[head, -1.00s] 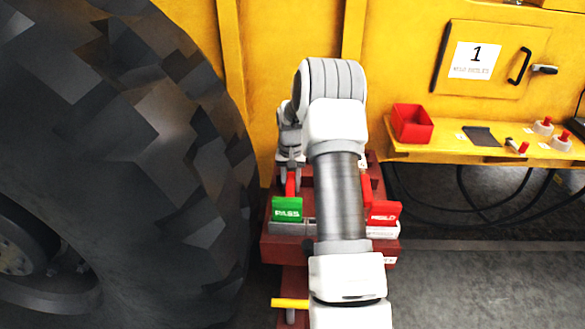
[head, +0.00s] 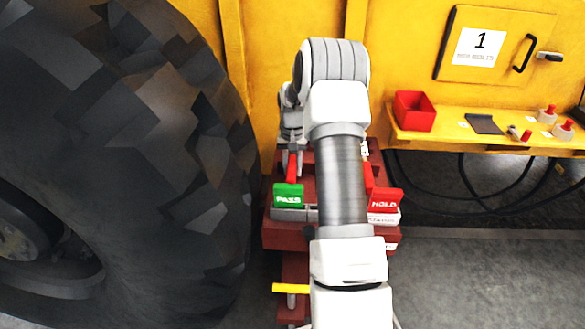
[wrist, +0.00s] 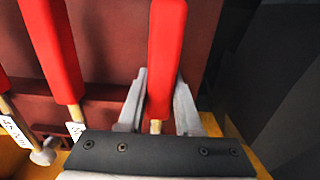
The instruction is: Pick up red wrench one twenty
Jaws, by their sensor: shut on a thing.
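A red-handled wrench (wrist: 166,50) stands between the two grey fingers of my gripper (wrist: 158,102) in the wrist view. The fingers are shut on the red handle, and a short tan shank shows below it. No tag or number is visible on this one. In the head view my gripper (head: 291,160) is at the left side of the dark red stand, with the red handle (head: 292,167) at its fingers. Two more red handles (wrist: 52,50) stand to the left in the wrist view, with white tags too small or cut off to read.
A huge tyre (head: 130,150) stands close on the left. A yellow shelf (head: 450,143) with a red bin (head: 414,111) is at the right.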

